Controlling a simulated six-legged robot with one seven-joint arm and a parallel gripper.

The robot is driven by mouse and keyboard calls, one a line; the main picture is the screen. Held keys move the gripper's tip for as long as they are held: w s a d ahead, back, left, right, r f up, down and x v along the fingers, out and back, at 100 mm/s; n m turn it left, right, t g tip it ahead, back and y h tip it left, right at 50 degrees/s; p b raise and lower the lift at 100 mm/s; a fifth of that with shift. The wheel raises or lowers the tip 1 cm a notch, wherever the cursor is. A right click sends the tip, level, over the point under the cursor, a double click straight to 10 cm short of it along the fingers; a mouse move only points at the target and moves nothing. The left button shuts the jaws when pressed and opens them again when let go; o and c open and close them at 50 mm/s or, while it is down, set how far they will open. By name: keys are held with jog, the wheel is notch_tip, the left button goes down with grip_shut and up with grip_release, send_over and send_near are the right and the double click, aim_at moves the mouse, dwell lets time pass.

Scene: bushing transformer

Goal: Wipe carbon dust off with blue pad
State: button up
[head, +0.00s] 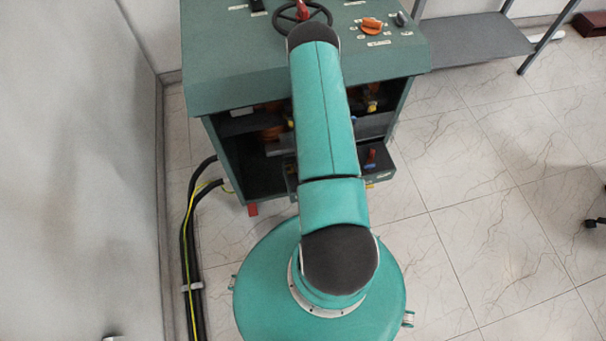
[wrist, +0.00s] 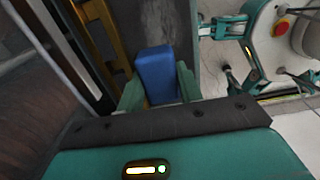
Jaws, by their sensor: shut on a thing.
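The blue pad (wrist: 157,75) shows in the wrist view, between the two green fingers of my gripper (wrist: 160,88). My gripper is shut on it. The pad's far end is close to a dark grey surface (wrist: 165,22) with faint streaks; I cannot tell whether they touch. No carbon dust can be made out clearly. In the head view my arm reaches over the green transformer cabinet (head: 228,78), and it hides my gripper and the pad there.
The cabinet has an open front with shelves, and a red-handled handwheel (head: 303,15) and an orange knob (head: 372,25) on top. Black and yellow cables (head: 190,235) run along the left wall. A grey bench (head: 475,38) stands at the right.

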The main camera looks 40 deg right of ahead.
jog(key=shift+s+d+f, duration=0.1)
jog(key=shift+s+d, duration=0.5)
jog(key=shift+d, duration=0.4)
jog(key=shift+s+d, duration=0.65)
jog(key=shift+d, duration=0.35)
jog(key=shift+s+d+f, duration=0.1)
jog(key=shift+s+d, duration=0.5)
jog(key=shift+d, duration=0.4)
jog(key=shift+s+d, duration=0.2)
jog(key=shift+s+a, duration=0.15)
jog(key=shift+s, duration=0.15)
jog(key=shift+a+r, duration=0.1)
jog(key=shift+w+a+r, duration=0.1)
jog(key=shift+w+a, duration=0.3)
jog(key=shift+a, duration=0.2)
jog(key=shift+w+a, duration=0.35)
jog(key=shift+a, duration=0.2)
jog(key=shift+w+a, duration=0.35)
jog(key=shift+a, duration=0.25)
jog(key=shift+w+a, duration=0.35)
jog(key=shift+a, duration=0.2)
jog(key=shift+w+a, duration=0.45)
jog(key=shift+a, duration=0.3)
jog(key=shift+w+a, duration=0.45)
jog(key=shift+a, duration=0.35)
jog(key=shift+w+a, duration=0.45)
jog(key=shift+a, duration=0.3)
